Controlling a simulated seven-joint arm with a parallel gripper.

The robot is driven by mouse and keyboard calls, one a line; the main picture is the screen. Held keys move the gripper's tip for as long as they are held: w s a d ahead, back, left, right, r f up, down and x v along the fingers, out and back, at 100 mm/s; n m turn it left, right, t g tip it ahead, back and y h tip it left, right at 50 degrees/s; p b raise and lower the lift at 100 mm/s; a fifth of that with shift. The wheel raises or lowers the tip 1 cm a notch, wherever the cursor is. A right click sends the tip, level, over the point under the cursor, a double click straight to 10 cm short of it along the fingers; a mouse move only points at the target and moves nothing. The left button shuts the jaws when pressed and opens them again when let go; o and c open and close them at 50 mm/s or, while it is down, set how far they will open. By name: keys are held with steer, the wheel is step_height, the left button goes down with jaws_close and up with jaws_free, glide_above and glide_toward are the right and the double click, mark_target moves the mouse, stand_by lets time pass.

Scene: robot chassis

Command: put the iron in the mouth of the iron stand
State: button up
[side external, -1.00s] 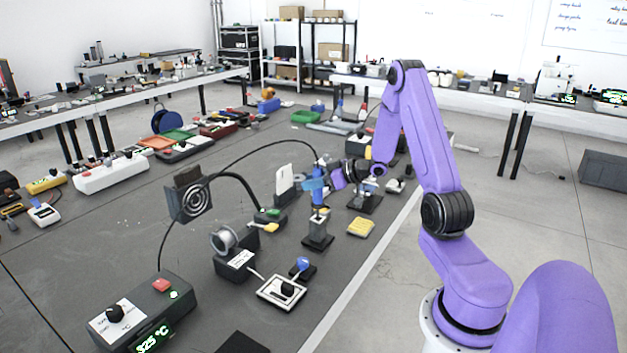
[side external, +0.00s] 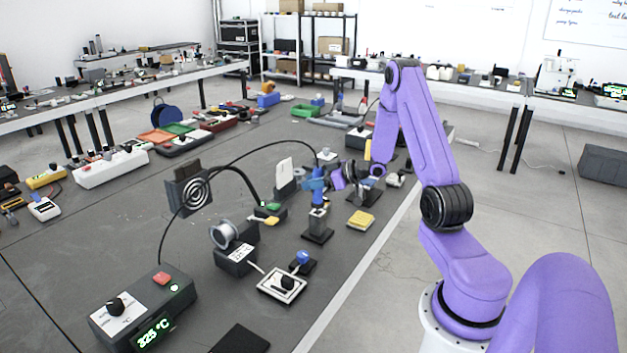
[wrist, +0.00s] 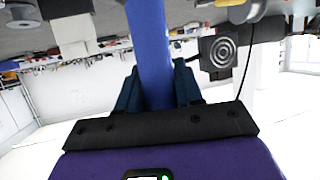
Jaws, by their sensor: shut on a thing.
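My gripper (side external: 338,179) is shut on the blue handle of the iron (side external: 316,183). In the wrist view, the blue iron (wrist: 150,40) runs between the dark fingers of my gripper (wrist: 156,80). The iron stand appears to be the small grey holder on a black base (side external: 318,236), directly below the iron in the side view. The iron's lower end lies close over or at the holder's top. I cannot tell whether its tip is in the mouth.
A soldering station (side external: 150,312) reading 325 °C stands front left, with a black cable arching toward the iron. The bench's right edge is close.

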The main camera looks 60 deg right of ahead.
steer(key=shift+f, duration=1.2)
steer(key=o, duration=1.1)
steer(key=shift+c, duration=0.2)
steer(key=v, duration=1.7)
steer(key=shift+s, duration=0.15)
steer(key=shift+r, duration=0.1)
step_height(320, 180, up, 10)
